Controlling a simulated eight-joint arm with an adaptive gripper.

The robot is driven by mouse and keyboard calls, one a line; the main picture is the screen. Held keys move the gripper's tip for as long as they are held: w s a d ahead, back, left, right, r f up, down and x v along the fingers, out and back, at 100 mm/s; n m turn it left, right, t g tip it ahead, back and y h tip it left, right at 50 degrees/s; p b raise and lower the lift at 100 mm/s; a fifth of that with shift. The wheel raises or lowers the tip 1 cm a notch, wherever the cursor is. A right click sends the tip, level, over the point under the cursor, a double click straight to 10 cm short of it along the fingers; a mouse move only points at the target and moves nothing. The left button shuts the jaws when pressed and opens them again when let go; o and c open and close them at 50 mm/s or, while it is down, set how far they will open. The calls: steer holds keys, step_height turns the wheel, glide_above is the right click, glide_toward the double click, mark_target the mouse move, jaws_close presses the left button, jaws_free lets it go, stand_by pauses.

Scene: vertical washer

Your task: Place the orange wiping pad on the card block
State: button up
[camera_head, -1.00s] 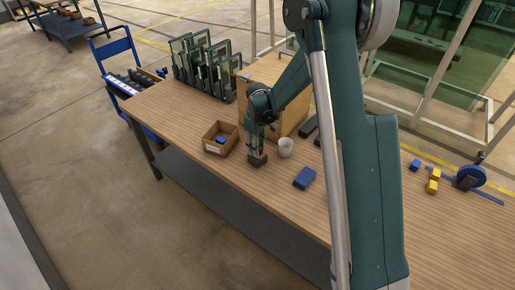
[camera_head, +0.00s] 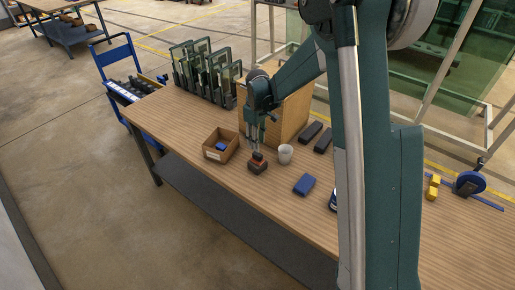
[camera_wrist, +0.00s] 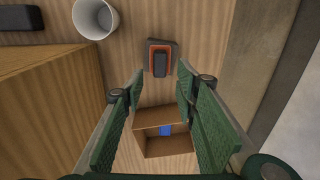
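The orange wiping pad (camera_head: 258,159) has a black grip on top. In the wrist view the pad (camera_wrist: 152,59) lies on a slightly larger dark grey block (camera_wrist: 171,43), which may be the card block; its lower part also shows in the head view (camera_head: 257,169). The pad looks flat and a little turned relative to the grey block. My gripper (camera_head: 257,146) is just above the pad, pointing down. In the wrist view my gripper (camera_wrist: 161,82) has its fingers apart with nothing between them.
A white cup (camera_head: 285,154) stands close to the pad's right. An open cardboard box (camera_head: 209,155) holding a blue item is to the left. A wooden box (camera_head: 291,118) stands behind.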

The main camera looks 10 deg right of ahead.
steer(key=shift+r, duration=1.85)
steer(key=shift+r, duration=0.1)
steer(key=s+d+r+m+t, duration=0.2)
steer(key=s+d+r, duration=0.1)
steer(key=s+r, duration=0.65)
steer(key=s+d+r+m+t, duration=0.1)
steer(key=s+d+r+m, duration=0.15)
steer(key=s+r, duration=0.7)
steer(key=s+d+m+t, duration=0.2)
steer(key=s, duration=0.8)
steer(key=s+d+m+t, duration=0.2)
steer(key=s, duration=0.9)
steer(key=shift+d+f, duration=0.15)
steer(key=shift+d, duration=0.25)
